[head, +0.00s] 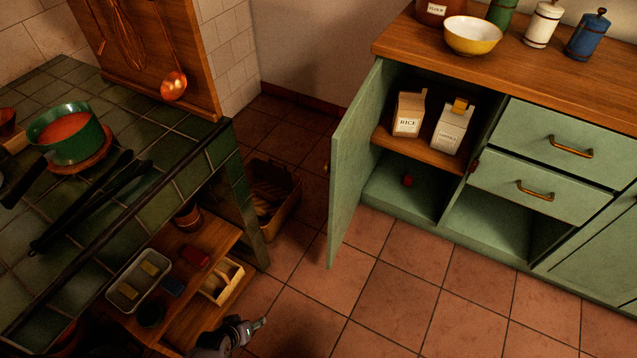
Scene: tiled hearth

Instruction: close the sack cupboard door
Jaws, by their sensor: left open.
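The sack cupboard door (352,165) is a pale green panel on the left side of the green cupboard. It stands wide open, swung out over the floor. Inside the cupboard, a rice sack (409,113) and a second pale sack with a yellow top (452,127) stand on a wooden shelf (423,147). My right gripper is not in view.
A tiled hearth (165,200) with a green pot (66,132) stands at left. Low wooden shelving (205,235) holds a tray and small items near my left gripper. A basket (272,195) sits behind. Tiled floor (385,300) is clear before the cupboard.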

